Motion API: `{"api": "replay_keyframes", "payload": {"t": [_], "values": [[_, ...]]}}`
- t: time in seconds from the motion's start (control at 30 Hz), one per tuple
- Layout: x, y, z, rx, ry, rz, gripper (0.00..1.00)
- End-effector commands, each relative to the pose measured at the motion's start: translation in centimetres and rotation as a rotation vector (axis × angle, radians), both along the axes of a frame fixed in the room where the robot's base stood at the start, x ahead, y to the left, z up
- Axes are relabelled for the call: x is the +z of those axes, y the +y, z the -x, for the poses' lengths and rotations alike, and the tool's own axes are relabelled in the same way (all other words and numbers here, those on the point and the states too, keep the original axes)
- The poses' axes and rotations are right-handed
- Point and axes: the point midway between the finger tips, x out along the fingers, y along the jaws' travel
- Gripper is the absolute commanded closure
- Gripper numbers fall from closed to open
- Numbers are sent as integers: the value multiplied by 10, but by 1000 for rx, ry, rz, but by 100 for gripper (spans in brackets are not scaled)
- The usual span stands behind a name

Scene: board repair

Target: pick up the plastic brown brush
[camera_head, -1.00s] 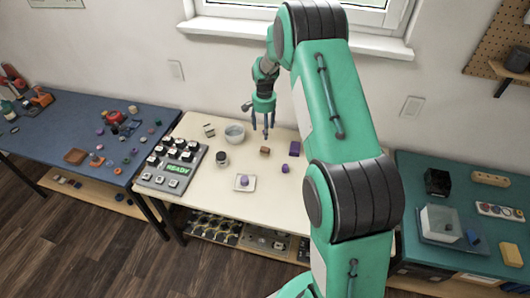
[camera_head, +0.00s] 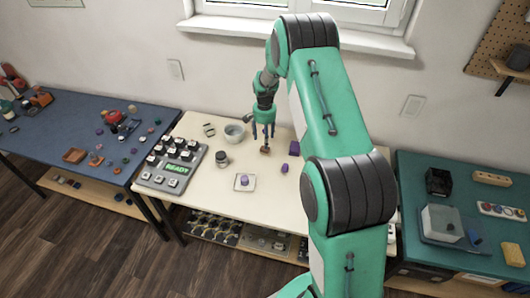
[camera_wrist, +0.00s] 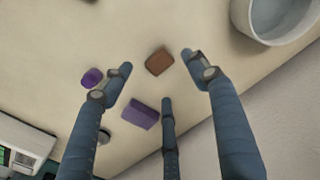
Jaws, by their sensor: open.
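A small brown block-shaped thing, which I take as the brown brush (camera_head: 265,150), lies on the cream table. In the wrist view the brown brush (camera_wrist: 159,61) lies just beyond the open fingers, roughly between their tips and apart from them. Bristles cannot be made out. My gripper (camera_head: 264,136) points down close above it; in the wrist view my gripper (camera_wrist: 165,80) has its three blue fingers spread and nothing between them.
A purple block (camera_head: 294,148) and a small purple piece (camera_head: 284,168) are right of the brush. A grey bowl (camera_head: 234,134) and dark-topped jar (camera_head: 221,158) are left. A white dish (camera_head: 244,183) with a purple piece lies nearer. A READY button panel (camera_head: 172,163) fills the table's left.

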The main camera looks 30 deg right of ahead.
Motion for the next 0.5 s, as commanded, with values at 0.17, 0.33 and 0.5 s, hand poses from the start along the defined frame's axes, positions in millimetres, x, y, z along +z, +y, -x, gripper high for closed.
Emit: {"api": "replay_keyframes", "payload": {"t": [0.17, 0.33, 0.5], "values": [[-20, 0, -1, 0, -1, 0, 41], [-26, 0, -1, 0, -1, 0, 41], [-25, 0, -1, 0, -1, 0, 41]]}}
